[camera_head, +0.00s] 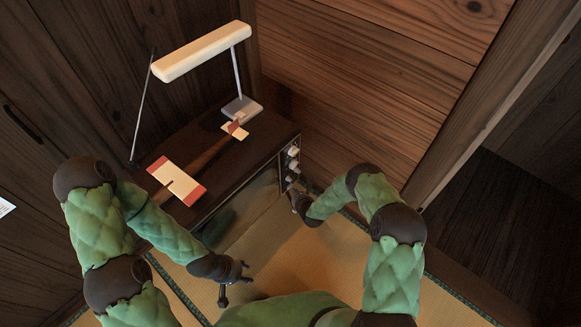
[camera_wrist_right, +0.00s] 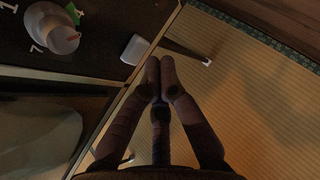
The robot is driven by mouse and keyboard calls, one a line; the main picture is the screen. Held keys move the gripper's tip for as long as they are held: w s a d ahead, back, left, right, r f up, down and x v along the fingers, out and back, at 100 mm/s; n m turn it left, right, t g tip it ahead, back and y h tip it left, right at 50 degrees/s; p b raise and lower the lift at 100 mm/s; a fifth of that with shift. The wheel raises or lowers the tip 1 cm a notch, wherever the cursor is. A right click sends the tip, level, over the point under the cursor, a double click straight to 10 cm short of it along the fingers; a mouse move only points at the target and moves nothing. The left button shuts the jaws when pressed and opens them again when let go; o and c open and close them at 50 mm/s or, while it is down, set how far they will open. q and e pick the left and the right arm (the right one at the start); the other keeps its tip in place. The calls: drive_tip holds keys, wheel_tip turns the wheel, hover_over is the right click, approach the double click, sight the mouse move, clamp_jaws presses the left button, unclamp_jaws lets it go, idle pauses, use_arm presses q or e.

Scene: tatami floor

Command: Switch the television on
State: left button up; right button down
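The television is a dark wooden cabinet set (camera_head: 225,170) against the back wall. Its screen faces the tatami, and pale knobs (camera_head: 292,160) line the right end of its front. In the right wrist view the screen (camera_wrist_right: 40,140) is at lower left, a round numbered dial (camera_wrist_right: 58,36) at upper left, and a white button (camera_wrist_right: 134,49) near the panel's edge. My right gripper (camera_wrist_right: 161,62) has its fingertips together, empty, just right of the button in that view; contact cannot be told. In the head view it (camera_head: 298,197) is below the knobs. My left gripper (camera_head: 237,281) is open and empty.
A wooden wall (camera_head: 370,80) stands close on the right. Tatami (camera_head: 290,255) in front is clear.

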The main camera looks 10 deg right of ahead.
drive_tip(key=s+d, duration=0.3)
drive_tip(key=s, duration=0.1)
drive_tip(key=shift+s+d+p, duration=0.35)
idle(0.3)
idle(1.6)
